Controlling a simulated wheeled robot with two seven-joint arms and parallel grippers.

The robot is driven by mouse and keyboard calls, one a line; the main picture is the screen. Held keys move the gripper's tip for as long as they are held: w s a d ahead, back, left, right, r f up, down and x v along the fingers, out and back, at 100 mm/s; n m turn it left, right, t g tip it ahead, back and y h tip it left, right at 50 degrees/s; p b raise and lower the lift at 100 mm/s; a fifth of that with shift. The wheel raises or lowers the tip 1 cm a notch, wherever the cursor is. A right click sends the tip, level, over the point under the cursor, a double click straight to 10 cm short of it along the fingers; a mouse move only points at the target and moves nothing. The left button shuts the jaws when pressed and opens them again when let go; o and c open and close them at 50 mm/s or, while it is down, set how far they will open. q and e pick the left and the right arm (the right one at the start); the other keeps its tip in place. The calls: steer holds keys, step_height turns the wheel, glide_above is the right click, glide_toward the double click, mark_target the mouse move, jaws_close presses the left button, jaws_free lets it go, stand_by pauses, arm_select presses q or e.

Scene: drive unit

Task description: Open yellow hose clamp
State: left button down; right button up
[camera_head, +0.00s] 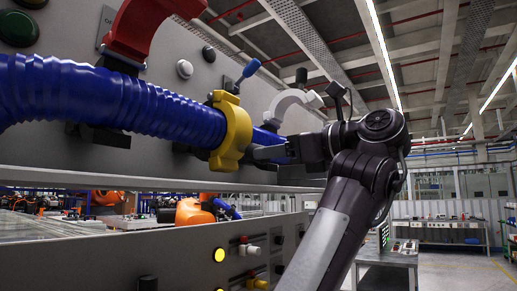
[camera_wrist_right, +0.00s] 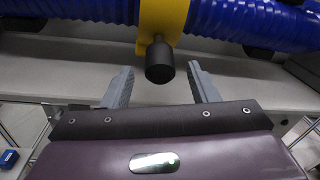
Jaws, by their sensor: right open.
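The yellow hose clamp (camera_head: 233,130) sits closed-looking around the ribbed blue hose (camera_head: 110,98); whether it is latched I cannot tell. A small lever with a blue tip (camera_head: 250,69) rises near its top. In the right wrist view the clamp (camera_wrist_right: 163,22) is at the top centre, with a black knob (camera_wrist_right: 159,60) pointing toward me. My right gripper (camera_head: 266,153) is beside the clamp's lower right side. Its fingers (camera_wrist_right: 160,84) are open, one to each side of the knob and apart from it. My left gripper is not in view.
The grey panel (camera_head: 190,240) below carries buttons and knobs. A work table (camera_head: 385,258) stands at right, with open floor beyond.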

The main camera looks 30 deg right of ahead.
mark_target(245, 131)
steer(key=shift+p+x, duration=0.6)
steer(key=shift+x, duration=1.6)
jaws_close()
